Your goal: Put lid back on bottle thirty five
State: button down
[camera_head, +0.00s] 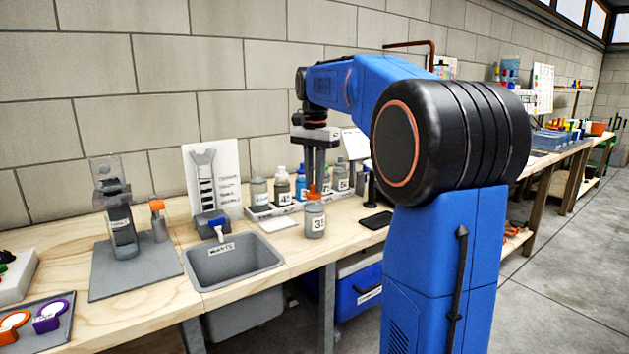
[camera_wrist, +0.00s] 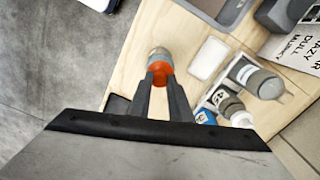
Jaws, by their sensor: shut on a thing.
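A grey bottle (camera_head: 315,221) with a white label starting with "3" stands upright on the wooden bench, right of the sink; the rest of its number is not clear. My gripper (camera_head: 315,184) points down above it, shut on an orange lid (camera_head: 313,194). The lid is right at the bottle's top; I cannot tell whether it is seated or just above. In the wrist view my gripper (camera_wrist: 160,84) pinches the orange lid (camera_wrist: 160,71), with part of the grey bottle (camera_wrist: 158,54) showing beyond it.
A white rack (camera_head: 262,211) with several labelled bottles stands behind. A white pad (camera_head: 278,224) lies left of the bottle and a black flat item (camera_head: 377,220) right of it. The grey sink (camera_head: 235,262) is at the left. Another orange-capped bottle (camera_head: 158,222) stands farther left.

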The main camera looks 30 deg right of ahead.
dwell(0.4)
jog(key=c, duration=1.1)
grip_release()
jog(key=shift+r, duration=3.5)
grip_shut()
jog(key=shift+f, duration=2.75)
